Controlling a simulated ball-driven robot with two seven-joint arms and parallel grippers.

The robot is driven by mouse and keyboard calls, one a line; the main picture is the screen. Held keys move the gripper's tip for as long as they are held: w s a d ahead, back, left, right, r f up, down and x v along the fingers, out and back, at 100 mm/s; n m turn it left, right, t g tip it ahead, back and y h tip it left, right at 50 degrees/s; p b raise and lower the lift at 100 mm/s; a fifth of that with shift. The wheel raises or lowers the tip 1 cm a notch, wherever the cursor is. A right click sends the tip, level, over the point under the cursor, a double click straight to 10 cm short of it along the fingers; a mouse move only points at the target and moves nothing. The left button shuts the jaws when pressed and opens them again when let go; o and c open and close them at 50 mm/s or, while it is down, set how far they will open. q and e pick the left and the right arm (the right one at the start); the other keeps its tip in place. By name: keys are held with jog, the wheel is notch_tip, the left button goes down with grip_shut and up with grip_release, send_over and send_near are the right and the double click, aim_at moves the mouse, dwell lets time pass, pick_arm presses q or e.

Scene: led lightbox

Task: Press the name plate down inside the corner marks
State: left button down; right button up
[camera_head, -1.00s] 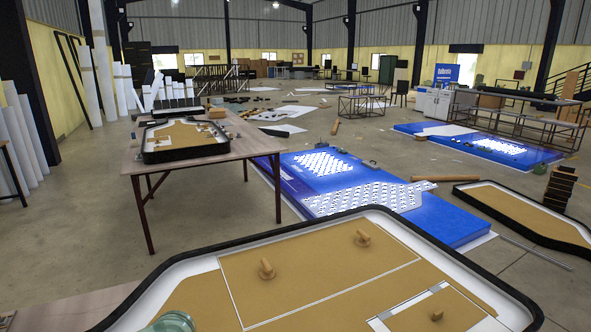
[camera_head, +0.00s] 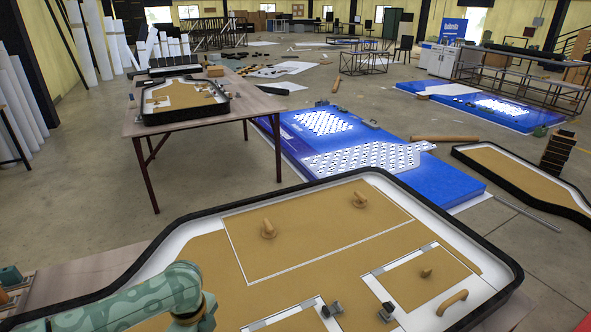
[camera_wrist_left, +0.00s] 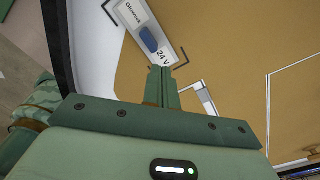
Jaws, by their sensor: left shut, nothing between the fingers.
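The name plate (camera_wrist_left: 146,30) is a pale grey strip with a blue knob (camera_wrist_left: 148,39), reading "Glowerk" and "24 V". In the head view my left arm hides this area. My right gripper is out of view.
The black-rimmed light box (camera_head: 365,172) has tan panels with wooden knobs (camera_head: 268,229) and a wooden handle (camera_head: 452,302). Small dark blocks (camera_head: 387,311) sit near its front. A table (camera_head: 215,130) with another box stands behind left. Blue panels (camera_head: 440,190) lie on the floor beyond.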

pick_arm(q)
jog(key=a, duration=0.1)
jog(key=s+a+p, duration=0.1)
jog(key=a, duration=0.1)
jog(key=s+a+p, duration=0.1)
jog(key=shift+s+a+r, duration=0.1)
jog(key=shift+a+r, duration=0.05)
jog(key=shift+a, duration=0.15)
jog(key=shift+s+a+p, duration=0.2)
jog(key=shift+a+p, duration=0.1)
jog(key=shift+a, duration=0.1)
jog(key=shift+f, duration=0.25)
jog(key=shift+f+b, duration=0.9)
jog(key=shift+f, duration=0.6)
jog(key=shift+r, duration=0.1)
jog(key=shift+s+f, duration=0.1)
jog(key=shift+f, duration=1.35)
dwell(2.5)
